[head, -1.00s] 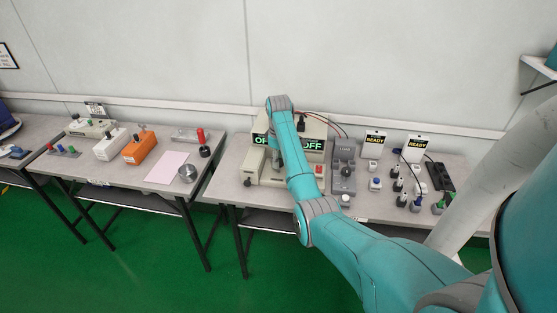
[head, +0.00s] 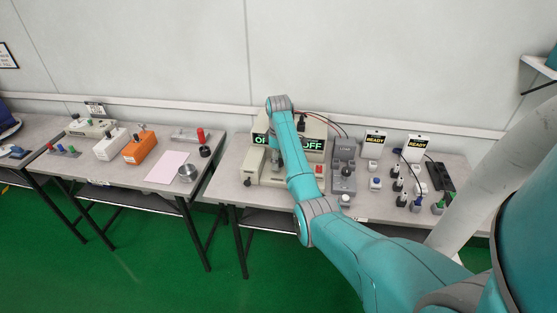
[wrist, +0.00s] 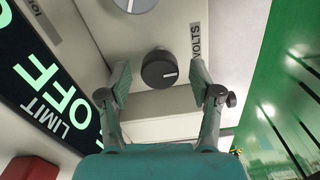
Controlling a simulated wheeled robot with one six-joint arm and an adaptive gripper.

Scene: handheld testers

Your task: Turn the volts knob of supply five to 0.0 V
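The volts knob (wrist: 159,70) is a round black knob with a white pointer line, on the beige front panel beside the VOLTS label (wrist: 196,42) in the wrist view. My gripper (wrist: 159,80) is open, with one finger on each side of the knob and a visible gap to it. The power supply (head: 316,130) stands on the right bench in the head view. Its green display reads OFF (head: 313,145), and the wrist view shows LIMIT beside OFF. My arm hides the knob and gripper in the head view. No supply number is readable.
A grey knob (wrist: 135,4) sits beyond the volts knob. A red part (wrist: 30,167) is at the lower left of the wrist view. A grey unit (head: 344,165) and two READY displays (head: 374,141) stand to the right on the bench.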

